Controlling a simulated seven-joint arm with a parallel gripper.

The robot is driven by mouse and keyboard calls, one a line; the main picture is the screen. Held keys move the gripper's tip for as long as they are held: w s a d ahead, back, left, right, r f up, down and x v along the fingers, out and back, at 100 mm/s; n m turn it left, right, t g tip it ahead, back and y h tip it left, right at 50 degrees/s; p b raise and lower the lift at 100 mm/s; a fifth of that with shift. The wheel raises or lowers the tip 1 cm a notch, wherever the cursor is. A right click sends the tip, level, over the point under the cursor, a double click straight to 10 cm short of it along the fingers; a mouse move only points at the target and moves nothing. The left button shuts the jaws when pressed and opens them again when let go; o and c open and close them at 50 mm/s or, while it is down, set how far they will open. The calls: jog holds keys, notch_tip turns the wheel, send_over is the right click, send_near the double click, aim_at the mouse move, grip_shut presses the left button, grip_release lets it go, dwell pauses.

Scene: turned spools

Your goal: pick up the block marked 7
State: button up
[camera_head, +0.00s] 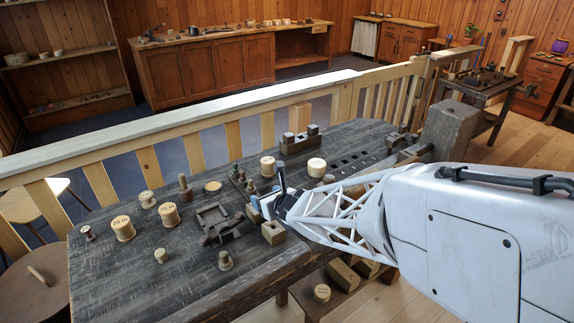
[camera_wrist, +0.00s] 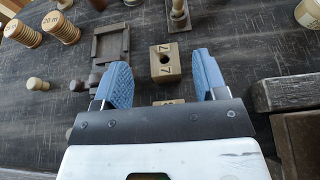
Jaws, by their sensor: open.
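The block marked 7 (camera_wrist: 165,66) is a tan wooden cube with a round dark hole and 7s on its faces. In the wrist view it lies on the dark bench between and slightly beyond the two blue fingertips, with gaps to both. My gripper (camera_wrist: 166,75) is open and empty. In the head view my gripper (camera_head: 262,206) is low over the bench, right of the small dark tray. A tan block (camera_head: 273,233) sits just in front of it there; its marking cannot be read. In the wrist view a second tan block (camera_wrist: 168,102) is mostly hidden by the gripper body.
A dark square tray (camera_wrist: 110,44) and small pegs (camera_wrist: 38,84) lie left of the block. A standing peg (camera_wrist: 180,16) is beyond it. Marked spools (camera_head: 123,228) stand at the bench's left. A dark wooden piece (camera_wrist: 288,92) lies right of the right finger.

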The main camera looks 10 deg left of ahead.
notch_tip(320, 180, down, 6)
jog(key=shift+r, duration=0.2)
jog(key=shift+a, duration=0.1)
jog(key=shift+x, duration=1.25)
